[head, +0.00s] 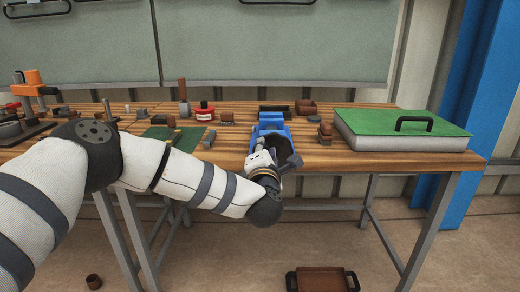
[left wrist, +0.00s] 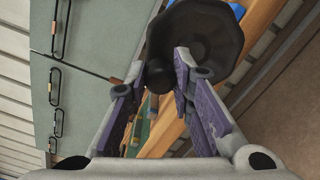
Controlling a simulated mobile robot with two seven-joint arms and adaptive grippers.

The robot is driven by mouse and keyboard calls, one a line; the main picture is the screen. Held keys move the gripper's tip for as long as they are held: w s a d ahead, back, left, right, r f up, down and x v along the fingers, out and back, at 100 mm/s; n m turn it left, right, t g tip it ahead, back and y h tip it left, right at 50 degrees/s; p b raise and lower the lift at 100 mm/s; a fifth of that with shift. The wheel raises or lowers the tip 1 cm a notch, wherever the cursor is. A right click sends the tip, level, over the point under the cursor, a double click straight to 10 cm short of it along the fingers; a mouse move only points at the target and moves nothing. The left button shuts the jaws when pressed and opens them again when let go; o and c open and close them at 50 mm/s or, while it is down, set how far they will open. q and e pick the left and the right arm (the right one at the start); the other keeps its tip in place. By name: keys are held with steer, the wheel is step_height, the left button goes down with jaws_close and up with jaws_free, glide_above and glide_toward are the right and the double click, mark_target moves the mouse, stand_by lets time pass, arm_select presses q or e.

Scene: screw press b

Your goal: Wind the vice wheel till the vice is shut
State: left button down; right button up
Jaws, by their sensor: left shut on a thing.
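The blue vice (head: 271,122) stands at the front edge of the wooden workbench. Its dark round wheel (head: 284,148) faces me, partly hidden by my left gripper (head: 262,160). In the left wrist view the wheel (left wrist: 205,40) is large and dark at the top. A dark knob (left wrist: 158,78) stands out at its near side. My left gripper (left wrist: 158,70) is shut on this knob, with a finger on each side. The vice's jaws are too small and too covered to tell how wide they stand. My right gripper is in no view.
A green-topped case (head: 400,130) stands on the workbench (head: 320,160) to the right. A green mat (head: 172,135) and several small parts lie to the left.

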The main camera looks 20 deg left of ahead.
mark_target(279, 141)
arm_select(q)
steer(key=m, duration=0.2)
steer(key=d+r+m+p, duration=0.1)
steer(key=shift+w+r+m, duration=0.15)
steer(key=shift+m, duration=0.25)
steer(key=m, duration=0.1)
steer(key=d+m, duration=0.1)
steer(key=shift+w+m, duration=0.15)
steer(key=shift+m, duration=0.15)
steer(key=m, duration=0.2)
steer(key=shift+w+d+m+p, duration=0.1)
steer(key=shift+d+m+p, duration=0.2)
steer(key=shift+d+p, duration=0.1)
steer(key=shift+w+d+f+m, duration=0.15)
steer(key=shift+d+m, duration=0.1)
steer(key=shift+m, duration=0.6)
steer(key=shift+d+f+m, duration=0.1)
steer(key=shift+d+m, duration=0.15)
steer(key=shift+m, duration=0.6)
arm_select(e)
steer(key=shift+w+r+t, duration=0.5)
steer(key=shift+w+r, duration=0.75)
arm_select(q)
steer(key=c, duration=1.4)
jaws_free()
steer(key=shift+f, duration=0.1)
